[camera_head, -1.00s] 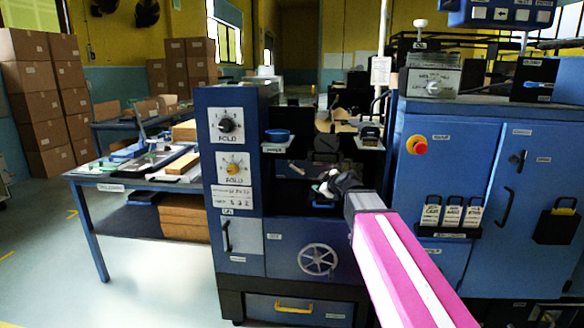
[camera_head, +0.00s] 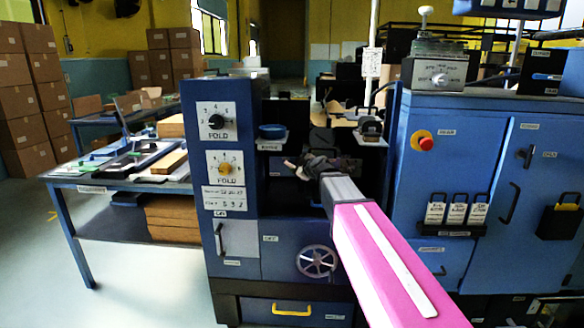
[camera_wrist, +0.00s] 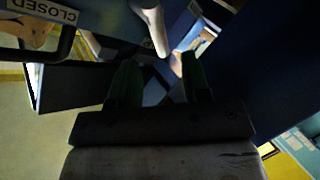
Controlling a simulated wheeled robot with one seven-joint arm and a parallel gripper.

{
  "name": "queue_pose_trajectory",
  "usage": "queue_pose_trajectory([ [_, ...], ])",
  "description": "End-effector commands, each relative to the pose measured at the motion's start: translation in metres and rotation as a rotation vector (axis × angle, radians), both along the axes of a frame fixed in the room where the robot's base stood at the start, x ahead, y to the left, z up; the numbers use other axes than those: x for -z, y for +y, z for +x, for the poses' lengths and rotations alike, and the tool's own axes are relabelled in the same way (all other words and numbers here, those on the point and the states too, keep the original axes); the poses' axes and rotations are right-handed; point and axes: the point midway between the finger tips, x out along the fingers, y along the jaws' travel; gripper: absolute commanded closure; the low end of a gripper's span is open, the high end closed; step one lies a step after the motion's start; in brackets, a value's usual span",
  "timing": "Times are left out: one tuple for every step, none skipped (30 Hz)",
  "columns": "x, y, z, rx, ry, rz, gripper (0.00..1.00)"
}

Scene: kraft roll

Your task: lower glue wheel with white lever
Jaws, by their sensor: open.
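A white rounded lever (camera_wrist: 153,28) shows in the wrist view, ahead of my gripper (camera_wrist: 158,72), slightly left of the gap's middle. The two dark green fingers are spread with an empty gap between them. I cannot tell whether the lever's tip reaches between them. In the head view my gripper (camera_head: 303,166) is small and dark, in front of the open bay of the blue machine (camera_head: 283,237). A pale bit beside it there may be the lever. I cannot make out the glue wheel in either view.
Two FOLD dials (camera_head: 216,122) are left of the bay, with a blue bowl (camera_head: 272,131) on a small shelf. A spoked handwheel (camera_head: 317,261) is below. A blue cabinet (camera_head: 480,200) with a red button (camera_head: 426,143) stands right. A cluttered table (camera_head: 92,189) is at left.

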Motion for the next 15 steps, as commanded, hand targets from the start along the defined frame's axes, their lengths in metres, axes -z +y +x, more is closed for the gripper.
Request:
queue_pose_trajectory([
  [0.003, 0.006, 0.012, -0.001, 0.001, 0.0, 0.57],
  [0.005, 0.009, 0.016, -0.001, 0.001, 0.0, 0.57],
  [0.007, 0.012, 0.022, 0.0, 0.001, -0.001, 0.57],
  [0.008, 0.014, 0.025, 0.0, 0.001, -0.001, 0.57],
  [0.009, 0.016, 0.028, 0.0, 0.001, -0.001, 0.57],
  [0.01, 0.019, 0.032, 0.0, 0.001, -0.001, 0.57],
  [0.011, 0.02, 0.034, 0.0, 0.001, -0.001, 0.57],
  [0.012, 0.022, 0.036, 0.0, 0.001, -0.001, 0.57],
  [0.013, 0.023, 0.037, 0.001, 0.0, -0.001, 0.57],
  [0.013, 0.024, 0.038, 0.0, 0.0, 0.0, 0.57],
  [0.013, 0.024, 0.039, 0.0, 0.0, 0.0, 0.57],
  [0.013, 0.024, 0.039, 0.0, 0.0, 0.0, 0.57],
  [0.013, 0.024, 0.039, 0.001, 0.0, -0.001, 0.57],
  [0.013, 0.024, 0.039, 0.001, 0.0, -0.001, 0.57],
  [0.013, 0.024, 0.038, 0.001, 0.0, -0.001, 0.57],
])
